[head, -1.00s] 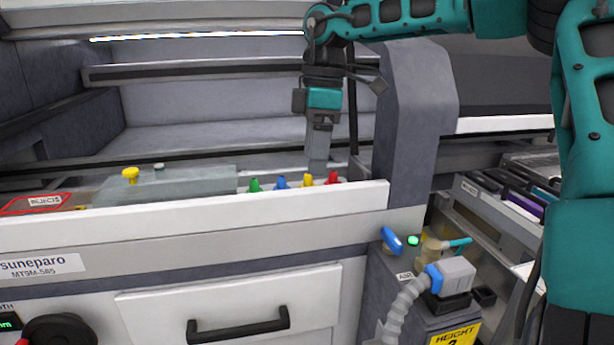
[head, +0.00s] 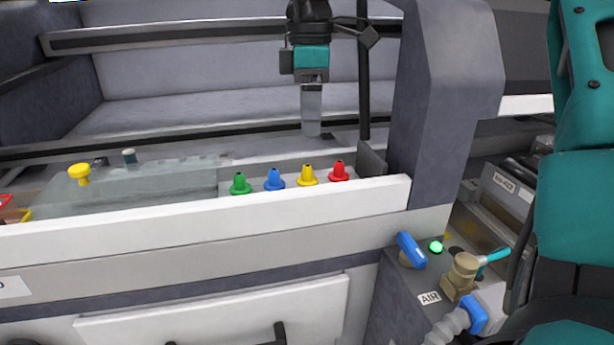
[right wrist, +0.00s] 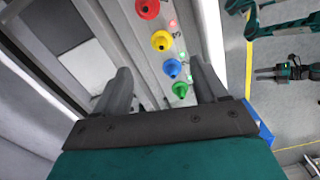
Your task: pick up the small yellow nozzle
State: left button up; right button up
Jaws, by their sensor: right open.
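The small yellow nozzle (head: 308,176) stands upright in a row on the trolley's ledge, between a blue nozzle (head: 274,180) and a red nozzle (head: 339,172). A green nozzle (head: 240,184) stands at the row's left end. My right gripper (head: 311,130) points down behind and above the yellow nozzle, apart from it. In the right wrist view the right gripper (right wrist: 162,78) is open and empty. There the yellow nozzle (right wrist: 162,41) shows beyond the fingertips, above the blue one. A dark gripper (right wrist: 264,74), probably my left, shows small at the right; its jaws are unclear.
A larger yellow knob (head: 79,174) sits on a grey-green cover (head: 150,185) left of the row. A white front rail (head: 200,222) runs before the nozzles. A grey post (head: 445,100) rises on the right, with a blue-handled valve (head: 411,250) below it.

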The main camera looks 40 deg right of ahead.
send_over(307, 166)
jog(key=f, duration=0.4)
jog(key=shift+d+f+b, duration=0.25)
jog(key=shift+f+b, duration=0.1)
notch_tip(307, 166, down, 6)
jog(key=shift+a+r+b, duration=0.1)
jog(key=shift+a+b, duration=0.05)
jog(key=shift+b, duration=0.4)
jog(key=shift+c, duration=0.4)
jog(key=c, duration=1.1)
